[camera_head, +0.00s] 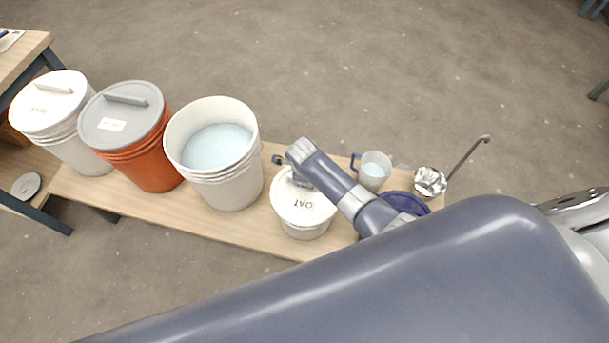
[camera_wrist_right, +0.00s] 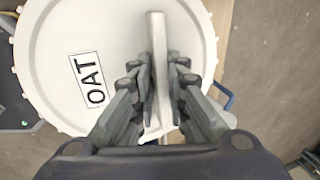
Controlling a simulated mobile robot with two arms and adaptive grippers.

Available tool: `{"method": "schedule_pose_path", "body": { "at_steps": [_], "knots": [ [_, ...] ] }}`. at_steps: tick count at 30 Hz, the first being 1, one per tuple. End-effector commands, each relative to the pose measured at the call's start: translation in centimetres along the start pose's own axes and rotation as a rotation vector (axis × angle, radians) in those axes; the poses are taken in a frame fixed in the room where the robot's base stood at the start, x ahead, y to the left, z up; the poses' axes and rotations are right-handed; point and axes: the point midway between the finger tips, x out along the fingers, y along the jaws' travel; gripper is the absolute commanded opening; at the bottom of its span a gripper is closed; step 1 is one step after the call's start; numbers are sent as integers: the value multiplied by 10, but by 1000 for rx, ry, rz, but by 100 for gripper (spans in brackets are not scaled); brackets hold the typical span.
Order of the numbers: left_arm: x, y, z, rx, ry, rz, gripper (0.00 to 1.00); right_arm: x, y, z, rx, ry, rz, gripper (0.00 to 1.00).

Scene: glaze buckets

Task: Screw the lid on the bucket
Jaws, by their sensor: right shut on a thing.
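A white lid labelled OAT (camera_head: 303,208) lies over the top of a small white bucket (camera_head: 304,232), which stands on the wooden bench. The lid looks about level; I cannot tell how far it is screwed on. The lid (camera_wrist_right: 115,30) and its raised bar handle (camera_wrist_right: 156,28) fill much of the right wrist view. My right gripper (camera_wrist_right: 157,75) is shut on the handle, one finger on each side. In the head view my right arm hides most of the handle and the fingers. My left gripper is not in view.
An open white bucket (camera_head: 241,188) of pale blue glaze stands left of the lidded bucket. Further left are an orange bucket (camera_head: 155,165) and another white bucket (camera_head: 85,150), both lidded.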

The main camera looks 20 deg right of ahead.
Motion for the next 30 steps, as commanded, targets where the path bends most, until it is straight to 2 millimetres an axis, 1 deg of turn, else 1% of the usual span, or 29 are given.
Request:
{"method": "schedule_pose_path", "body": {
  "at_steps": [1,2,3,5,6,17,19,23,24,25,30],
  "knots": [
    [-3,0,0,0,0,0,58,4,15,1,62,11,30,0],
    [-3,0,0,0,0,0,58,4,14,0,100,21,28,0],
    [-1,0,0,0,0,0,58,6,13,-2,101,23,25,20],
    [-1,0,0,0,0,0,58,6,13,-2,96,23,23,34],
    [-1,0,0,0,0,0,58,6,13,-2,95,24,23,37],
    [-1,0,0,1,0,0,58,5,8,-4,93,25,14,37],
    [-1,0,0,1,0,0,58,4,8,-4,93,25,13,49],
    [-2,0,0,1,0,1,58,4,7,-4,93,25,13,67],
    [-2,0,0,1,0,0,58,4,7,-4,93,25,12,73],
    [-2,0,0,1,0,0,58,4,7,-4,93,26,12,74],
    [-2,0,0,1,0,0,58,4,6,-4,92,26,11,74]
  ]
}}
